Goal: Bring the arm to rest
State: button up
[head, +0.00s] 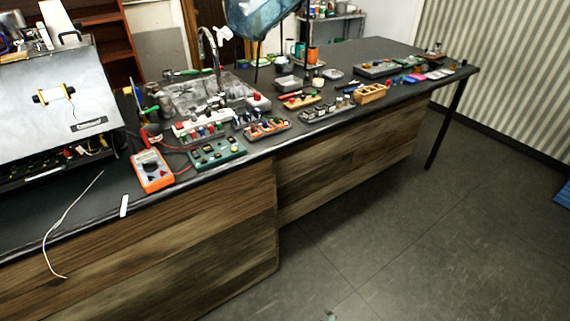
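My arm and gripper do not show in the head view, the only view given. The long dark counter (385,47) with wood-panel fronts runs from the lower left to the upper right. A silver machine (95,85) with an open underside showing wiring stands at its left. An orange multimeter (152,171) with red leads lies near the front edge. A green circuit board (217,153) lies to its right.
Trays of small parts (267,127) and a wooden box (371,93) crowd the counter's middle. A tap (207,45) rises behind them. A thin pale wire (60,225) hangs over the front edge. The grey floor (420,240) at right is mostly clear.

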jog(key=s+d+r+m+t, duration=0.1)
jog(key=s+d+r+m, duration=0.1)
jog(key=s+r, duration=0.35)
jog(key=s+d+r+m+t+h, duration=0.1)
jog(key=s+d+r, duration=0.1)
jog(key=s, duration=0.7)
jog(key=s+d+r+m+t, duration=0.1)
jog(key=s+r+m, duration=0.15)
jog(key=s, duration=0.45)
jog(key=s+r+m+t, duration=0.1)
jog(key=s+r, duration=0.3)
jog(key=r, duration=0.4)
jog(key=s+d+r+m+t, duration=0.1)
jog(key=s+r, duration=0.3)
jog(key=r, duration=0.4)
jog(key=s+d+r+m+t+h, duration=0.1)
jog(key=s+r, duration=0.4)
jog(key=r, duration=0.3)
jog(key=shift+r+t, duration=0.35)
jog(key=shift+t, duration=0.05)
